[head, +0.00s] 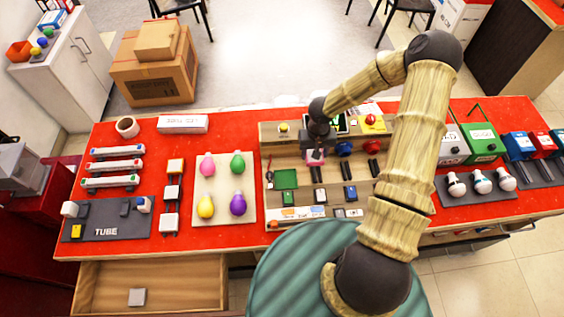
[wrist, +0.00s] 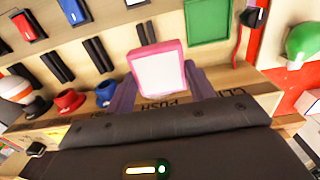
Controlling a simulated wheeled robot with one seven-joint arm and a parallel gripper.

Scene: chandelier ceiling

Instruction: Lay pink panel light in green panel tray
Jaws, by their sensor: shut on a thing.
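The pink panel light (wrist: 158,72), a white square face in a pink frame, is held between the fingers of my gripper (wrist: 160,84). In the head view the pink panel light (head: 315,159) shows just below my gripper (head: 315,150), over the wooden board. The green panel tray (head: 286,180) is a green square on the board, to the left of and nearer than my gripper. In the wrist view the green panel tray (wrist: 208,20) lies to the upper right of the panel light, apart from it. The tray looks empty.
The wooden board (head: 270,207) also holds dark slots, blue and red switches (head: 350,193) and coloured round sockets (head: 344,148). A board with several coloured bulbs (head: 238,204) lies to the left. White bulbs (head: 481,181) stand to the right. An open drawer (head: 150,285) is below the table's left part.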

